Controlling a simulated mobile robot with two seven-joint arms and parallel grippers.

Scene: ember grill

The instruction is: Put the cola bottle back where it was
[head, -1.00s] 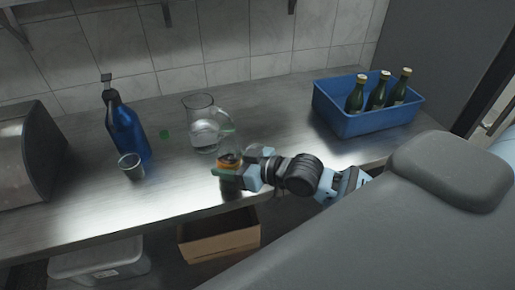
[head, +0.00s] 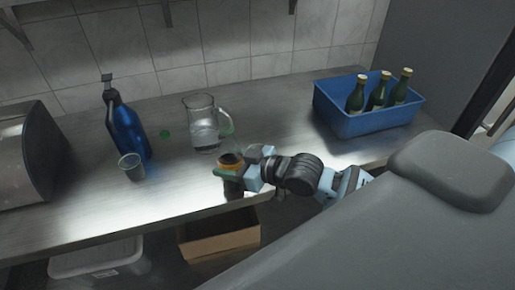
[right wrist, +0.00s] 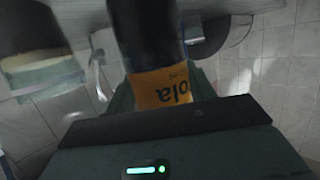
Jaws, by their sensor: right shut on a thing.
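The cola bottle, dark with an orange label (right wrist: 165,88), is between the fingers of my right gripper (head: 232,172). In the right wrist view the label letters "ola" appear upside down. In the head view the label shows at the jaws and a dark part (head: 232,190) below them, over the counter's front edge. My right gripper is shut on the bottle. I cannot tell whether the bottle touches the counter. My left gripper is not in view.
A glass pitcher (head: 203,130) stands just behind the bottle. A blue crate (head: 345,122) with green bottles stands right. A cardboard box (head: 210,248) sits below. The front-left counter is clear.

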